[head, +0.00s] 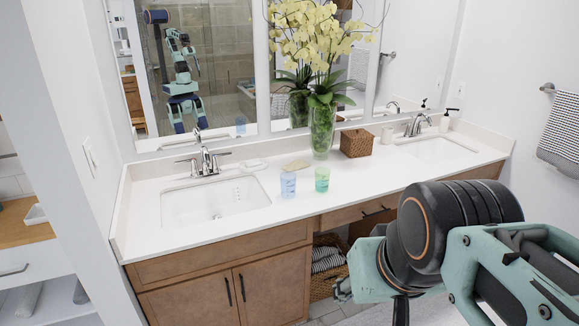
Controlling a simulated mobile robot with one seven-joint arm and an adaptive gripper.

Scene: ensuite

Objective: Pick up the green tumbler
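The green tumbler (322,180) stands upright on the white countertop (245,224), close to the front edge between the two sinks. A blue tumbler (288,185) stands just to its left, with a small gap between them. My arm fills the lower right of the head view, in front of the counter and well apart from the tumbler. My gripper's fingers are not clearly visible; the end of the arm is hidden behind its own links or below the picture.
A glass vase (322,130) with yellow orchids stands behind the tumblers. A wicker box (356,143) is to its right. A soap dish (296,165) lies behind the blue tumbler. The left sink (214,200) and faucet (206,162) are to the left. Wooden cabinets (215,290) are below.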

